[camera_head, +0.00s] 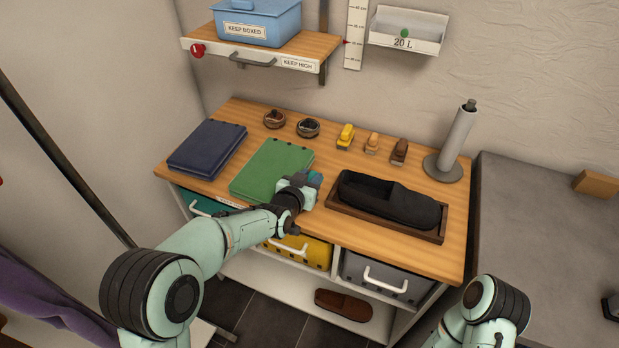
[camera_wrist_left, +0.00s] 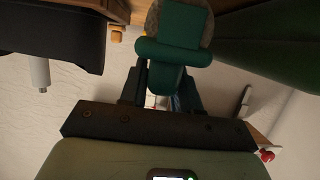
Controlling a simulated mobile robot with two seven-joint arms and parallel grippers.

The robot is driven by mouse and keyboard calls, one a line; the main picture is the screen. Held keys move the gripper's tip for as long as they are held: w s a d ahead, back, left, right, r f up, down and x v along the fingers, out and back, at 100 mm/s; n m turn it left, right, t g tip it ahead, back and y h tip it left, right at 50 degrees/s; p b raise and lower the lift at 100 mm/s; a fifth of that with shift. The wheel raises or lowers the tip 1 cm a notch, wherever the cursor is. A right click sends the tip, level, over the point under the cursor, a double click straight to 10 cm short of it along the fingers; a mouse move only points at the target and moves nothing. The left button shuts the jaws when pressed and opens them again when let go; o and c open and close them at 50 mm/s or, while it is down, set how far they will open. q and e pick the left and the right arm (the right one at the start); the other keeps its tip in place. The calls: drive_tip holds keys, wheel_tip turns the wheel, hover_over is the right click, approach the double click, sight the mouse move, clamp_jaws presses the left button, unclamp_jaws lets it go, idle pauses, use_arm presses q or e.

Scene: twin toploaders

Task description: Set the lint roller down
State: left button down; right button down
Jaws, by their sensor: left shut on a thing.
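The lint roller (camera_head: 315,180) shows in the head view only as a small teal part at the tip of my left gripper (camera_head: 303,189); the rest is hidden by the gripper. In the left wrist view the lint roller (camera_wrist_left: 173,48) has a teal handle and a greyish rounded end at the top edge of the picture. My left gripper (camera_wrist_left: 162,88) is shut on its handle. It is over the worktop between the green folder (camera_head: 265,171) and the slipper tray (camera_head: 337,203); I cannot tell its exact height. My right gripper is out of view.
A dark slipper (camera_head: 390,198) fills the tray. A navy folder (camera_head: 207,148) lies at the left. A roll stand (camera_head: 457,143) stands at the right. Bare wood (camera_head: 325,150) shows behind the gripper.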

use_arm(q)
drive_tip(key=shift+f+b, duration=0.35)
drive_tip(key=shift+f, duration=0.05)
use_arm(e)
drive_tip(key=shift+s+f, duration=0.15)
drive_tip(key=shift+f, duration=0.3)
use_arm(q)
drive_tip(key=c, duration=0.7)
unclamp_jaws()
drive_tip(key=shift+c, duration=0.2)
